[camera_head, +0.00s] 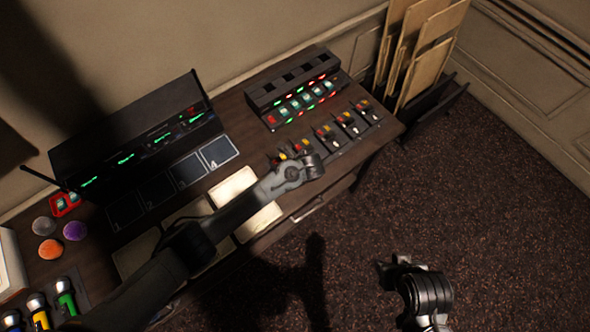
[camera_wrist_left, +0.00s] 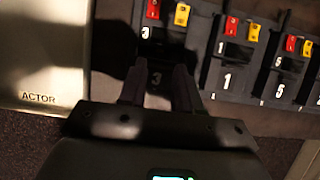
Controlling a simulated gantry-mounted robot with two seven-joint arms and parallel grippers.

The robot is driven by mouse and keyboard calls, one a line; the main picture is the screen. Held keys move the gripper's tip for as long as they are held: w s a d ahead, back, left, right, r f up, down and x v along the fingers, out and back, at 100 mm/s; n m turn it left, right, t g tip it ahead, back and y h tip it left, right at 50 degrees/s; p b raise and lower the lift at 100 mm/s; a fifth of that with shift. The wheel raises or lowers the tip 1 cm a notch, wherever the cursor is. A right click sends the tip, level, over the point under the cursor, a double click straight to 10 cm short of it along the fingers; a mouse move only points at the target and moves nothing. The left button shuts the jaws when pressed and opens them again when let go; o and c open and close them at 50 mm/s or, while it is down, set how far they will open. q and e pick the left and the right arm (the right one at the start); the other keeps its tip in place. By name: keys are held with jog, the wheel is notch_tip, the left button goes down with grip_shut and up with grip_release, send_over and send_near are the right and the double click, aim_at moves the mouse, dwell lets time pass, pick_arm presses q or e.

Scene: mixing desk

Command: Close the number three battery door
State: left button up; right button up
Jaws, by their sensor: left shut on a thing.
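The number three battery door (camera_wrist_left: 155,78) is a dark piece marked 3, at the left end of a row of dark battery units in the left wrist view. A red and a yellow piece (camera_wrist_left: 181,14) show above it. My left gripper (camera_wrist_left: 158,88) has its fingers on either side of the door and is shut on it; shadow hides the contact and the door's angle. In the head view my left gripper (camera_head: 312,163) is low over the left end of the row, covering the number three unit. My right gripper (camera_head: 384,268) hangs over the carpet, away from the desk; its jaw opening is unclear.
To the right are the number one unit (camera_wrist_left: 228,80) and the number five unit (camera_wrist_left: 280,90). A charger rack (camera_head: 297,90) with lights stands behind the row. A pale ACTOR square (camera_wrist_left: 40,55) lies to the left. A receiver case (camera_head: 130,130) stands at the back left.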

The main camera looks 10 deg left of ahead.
pick_arm(q)
jog(key=shift+w+a+f+g+h, duration=0.15)
jog(key=shift+w+a+g+h, duration=0.25)
jog(key=shift+g+h, duration=0.2)
jog(key=shift+w+a+f+g+h, duration=0.2)
jog(key=shift+w+g+h, duration=0.1)
jog(key=shift+g, duration=0.1)
jog(key=b, duration=0.1)
jog(key=f+g+h+b, duration=0.1)
jog(key=shift+w+a+g+h+b, duration=0.3)
jog(key=shift+w+a+b, duration=0.05)
jog(key=shift+b, duration=0.05)
jog(key=shift+w+a+f+g+h+b, duration=0.25)
jog(key=shift+g+h+b, duration=0.35)
jog(key=shift+b, duration=0.65)
jog(key=shift+r, duration=0.15)
jog(key=shift+a, duration=0.1)
jog(key=o, duration=1.1)
jog(key=shift+c, duration=0.2)
jog(key=shift+r, duration=0.15)
